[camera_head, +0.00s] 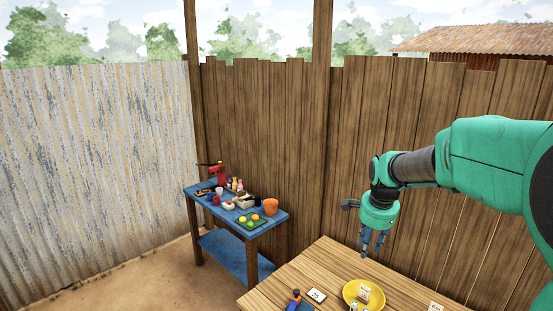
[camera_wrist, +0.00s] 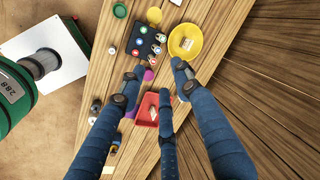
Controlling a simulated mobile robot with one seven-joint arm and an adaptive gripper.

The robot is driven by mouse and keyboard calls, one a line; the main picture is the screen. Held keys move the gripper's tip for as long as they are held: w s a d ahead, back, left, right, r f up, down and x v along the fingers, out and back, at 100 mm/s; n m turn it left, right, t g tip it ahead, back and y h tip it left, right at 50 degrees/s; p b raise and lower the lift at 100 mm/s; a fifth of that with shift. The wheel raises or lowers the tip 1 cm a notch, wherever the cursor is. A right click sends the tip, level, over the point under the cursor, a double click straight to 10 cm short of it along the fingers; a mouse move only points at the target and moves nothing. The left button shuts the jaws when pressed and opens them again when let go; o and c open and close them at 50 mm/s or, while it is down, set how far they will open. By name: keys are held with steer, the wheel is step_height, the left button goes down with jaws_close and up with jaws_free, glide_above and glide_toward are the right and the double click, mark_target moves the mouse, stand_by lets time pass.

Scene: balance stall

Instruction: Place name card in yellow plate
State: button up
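The yellow plate (camera_head: 349,293) lies on the wooden table at the bottom of the head view; it also shows at the top of the wrist view (camera_wrist: 194,31). A small cream name card (camera_head: 365,292) with dark marks appears to stand in the plate; a pale piece (camera_wrist: 187,43) shows inside the plate from the wrist. My gripper (camera_head: 373,246) points down above the table, clear of the plate. Its blue fingers (camera_wrist: 160,82) are spread apart in the wrist view, with nothing seen between them.
Other white cards lie on the wooden table (camera_head: 316,267), one at left (camera_head: 316,295) and one at right (camera_head: 436,307). The wrist view shows a red tray (camera_wrist: 141,115) and a dark board (camera_wrist: 138,48) with coloured rounds. A cluttered blue table (camera_head: 270,226) stands behind, against the fence.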

steer(key=s+a+r+n+b, duration=0.1)
steer(key=s+r+n, duration=0.1)
steer(key=s, duration=0.3)
steer(key=s+a+r+n+b, duration=0.1)
steer(key=s+a+r, duration=0.1)
steer(key=s, duration=0.3)
steer(key=s+a+f+n+t+b, duration=0.1)
steer(key=s+n, duration=0.4)
steer(key=s, duration=0.9)
steer(key=s+a+f+n+t+b, duration=0.1)
steer(key=s+a+f+n+b, duration=0.2)
steer(key=s, duration=1)
steer(key=n, duration=0.2)
steer(key=shift+s+f+n+t, duration=0.2)
steer(key=shift+s+n+t, duration=0.1)
steer(key=shift+s+t, duration=0.1)
